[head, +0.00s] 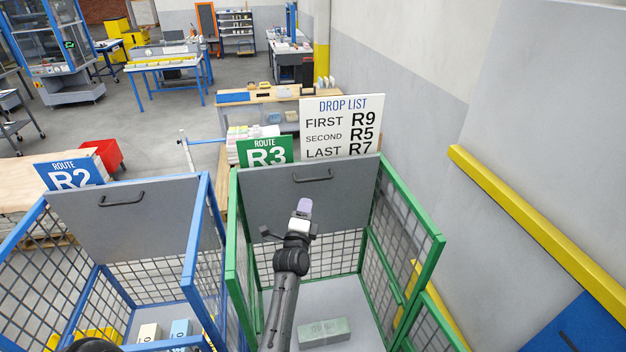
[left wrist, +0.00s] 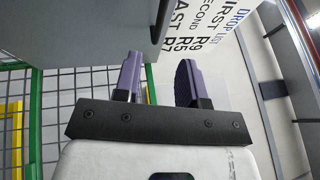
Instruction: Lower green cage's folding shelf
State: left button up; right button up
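The green cage (head: 433,243) stands right of centre in the head view. Its folding shelf (head: 265,215) is a grey panel standing upright at the back, with a dark handle (head: 313,177) near its top edge. My left gripper (head: 304,207) is in front of the panel, lower in the picture than the handle. In the left wrist view its two purple fingers (left wrist: 160,68) are apart with nothing between them. The grey panel (left wrist: 85,25) and the handle (left wrist: 161,22) show just beyond the fingertips; I see no contact. My right gripper is not in view.
A greenish-grey bundle (head: 325,332) lies on the green cage's floor. A blue cage (head: 203,215) with its own upright grey panel stands close on the left. The drop list sign (head: 342,126) and green R3 sign (head: 265,152) rise behind. A yellow rail (head: 530,225) runs along the right wall.

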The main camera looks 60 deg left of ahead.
aim_at(313, 180)
pick_arm(q)
jog(key=p+x, duration=0.1)
jog(key=x, duration=1.1)
jog(key=shift+s, duration=0.1)
jog(key=shift+c, duration=0.5)
grip_shut()
